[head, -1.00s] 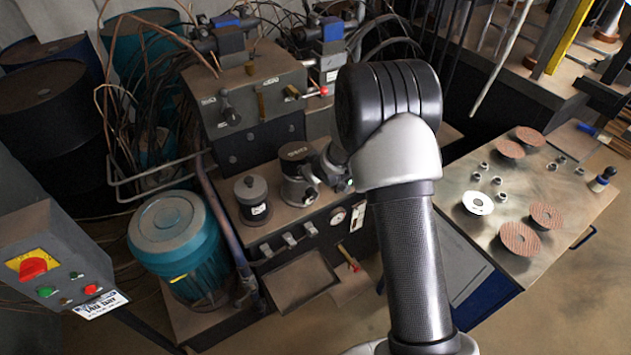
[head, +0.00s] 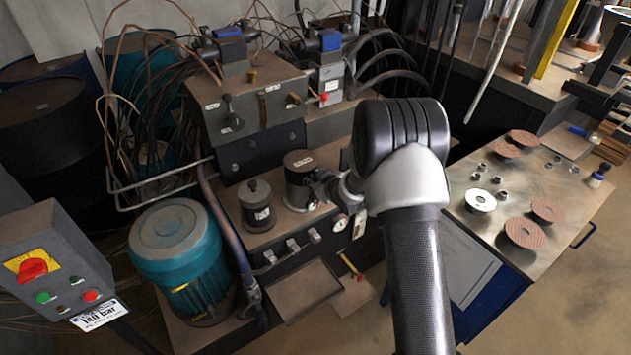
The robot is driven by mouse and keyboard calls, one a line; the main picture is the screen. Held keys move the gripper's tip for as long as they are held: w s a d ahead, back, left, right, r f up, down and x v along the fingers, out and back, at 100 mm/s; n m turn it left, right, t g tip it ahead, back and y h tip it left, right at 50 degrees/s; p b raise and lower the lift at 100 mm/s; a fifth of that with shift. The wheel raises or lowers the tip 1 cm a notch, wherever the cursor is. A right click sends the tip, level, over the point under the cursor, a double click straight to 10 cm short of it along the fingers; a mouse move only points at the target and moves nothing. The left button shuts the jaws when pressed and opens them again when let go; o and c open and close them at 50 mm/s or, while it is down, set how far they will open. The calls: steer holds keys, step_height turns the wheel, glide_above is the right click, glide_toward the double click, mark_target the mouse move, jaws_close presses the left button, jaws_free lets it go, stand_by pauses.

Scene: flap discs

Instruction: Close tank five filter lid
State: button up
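A dark cylindrical filter housing with a flat, lettered lid (head: 298,159) stands on the tank top in the middle of the head view. The lid appears to sit on top of the housing, but I cannot tell whether it is fully closed. My gripper (head: 322,190) is small and dark at the right side of this housing, at about its mid-height. My own arm stands in front to the right and hides part of that area. I cannot tell whether the fingers are open or touch the housing. A shorter dark canister with a knob (head: 256,205) stands to the left.
A teal motor (head: 180,255) stands left of the tank, beside a bent pipe. A valve block (head: 255,105) with levers and cables rises behind. A control box (head: 55,255) is at far left. A metal table (head: 540,185) with flap discs and small metal parts is right.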

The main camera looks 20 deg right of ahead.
steer(key=shift+o, duration=1.3)
steer(key=shift+s+f, duration=0.15)
steer(key=shift+s, duration=0.15)
steer(key=shift+o, duration=1.1)
steer(key=shift+w, duration=0.1)
steer(key=shift+r, duration=0.2)
steer(key=v, duration=1.2)
steer(key=shift+f, duration=0.1)
